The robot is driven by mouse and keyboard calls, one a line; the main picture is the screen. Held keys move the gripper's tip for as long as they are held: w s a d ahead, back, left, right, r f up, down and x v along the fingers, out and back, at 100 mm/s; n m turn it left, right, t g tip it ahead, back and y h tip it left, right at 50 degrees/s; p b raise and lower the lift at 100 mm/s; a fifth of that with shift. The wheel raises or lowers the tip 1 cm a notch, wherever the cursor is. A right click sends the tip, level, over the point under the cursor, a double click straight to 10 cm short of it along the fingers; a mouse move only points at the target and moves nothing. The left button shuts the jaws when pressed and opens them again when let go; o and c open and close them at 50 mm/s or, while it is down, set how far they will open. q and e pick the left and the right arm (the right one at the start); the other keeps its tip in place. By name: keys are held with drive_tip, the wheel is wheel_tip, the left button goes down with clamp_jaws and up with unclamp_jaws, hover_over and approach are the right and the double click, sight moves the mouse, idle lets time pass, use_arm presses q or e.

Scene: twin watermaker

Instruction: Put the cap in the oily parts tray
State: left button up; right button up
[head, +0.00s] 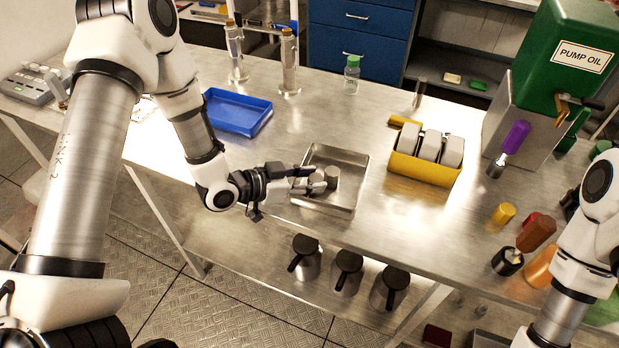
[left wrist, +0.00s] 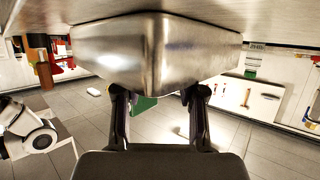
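A shallow metal tray (head: 345,208) lies near the table's front edge. A short grey cylinder, which looks like the cap (head: 332,176), stands inside it. My left gripper (head: 316,179) reaches in over the tray's left side, its fingertips right beside the grey cylinder. In the left wrist view the tray's metal outside (left wrist: 160,45) fills the upper middle and hides the fingertips. The two fingers (left wrist: 158,92) are spread apart there, but whether they touch the cylinder is hidden. My right gripper is out of view; only its arm shows at the right edge.
A blue tray (head: 238,113) lies behind left. A yellow holder (head: 423,169) with grey blocks stands right of the metal tray. The green pump oil tank (head: 562,62), a purple-handled tool (head: 515,137) and a yellow cylinder (head: 503,214) are further right. Dark-lidded jugs (head: 348,270) stand on the lower shelf.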

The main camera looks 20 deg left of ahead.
use_arm(q)
drive_tip(key=shift+d, duration=0.1)
drive_tip(key=shift+r, duration=0.2)
drive_tip(key=shift+s+a, duration=0.1)
drive_tip(key=shift+a, duration=0.15)
drive_tip(key=v, duration=0.3)
drive_tip(key=p+v, duration=0.1)
drive_tip(key=v, duration=0.6)
drive_tip(key=shift+r, duration=0.35)
drive_tip(key=shift+s+a+p, duration=0.4)
drive_tip(key=shift+s, duration=0.15)
